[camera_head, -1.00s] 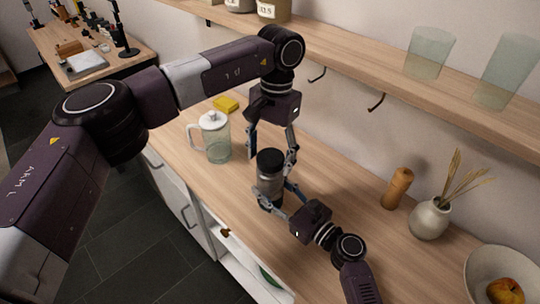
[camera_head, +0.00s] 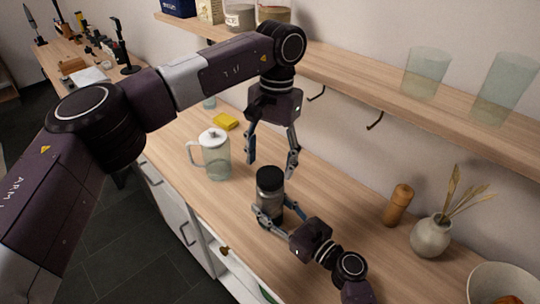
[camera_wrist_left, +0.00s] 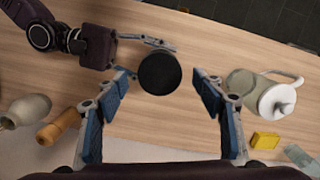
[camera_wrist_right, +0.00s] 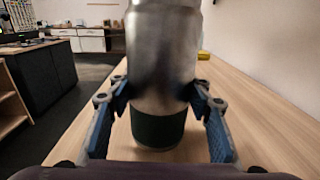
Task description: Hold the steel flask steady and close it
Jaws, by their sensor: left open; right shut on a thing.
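The steel flask (camera_head: 270,196) stands upright on the wooden counter, with its black lid (camera_head: 269,178) on top; whether the lid is fully tightened I cannot tell. My right gripper (camera_head: 262,216) is shut around the lower body of the flask. In the right wrist view the flask (camera_wrist_right: 162,60) has a dark green base band, and a finger sits on each side. My left gripper (camera_head: 270,165) is open above the flask, fingers pointing down and apart from the lid.
A glass jug with a white lid (camera_head: 214,155) and a yellow sponge (camera_head: 226,121) are left of the flask. A wooden mill (camera_head: 398,205) and a vase (camera_head: 431,235) stand to the right. A shelf (camera_head: 370,81) with glasses runs above the counter.

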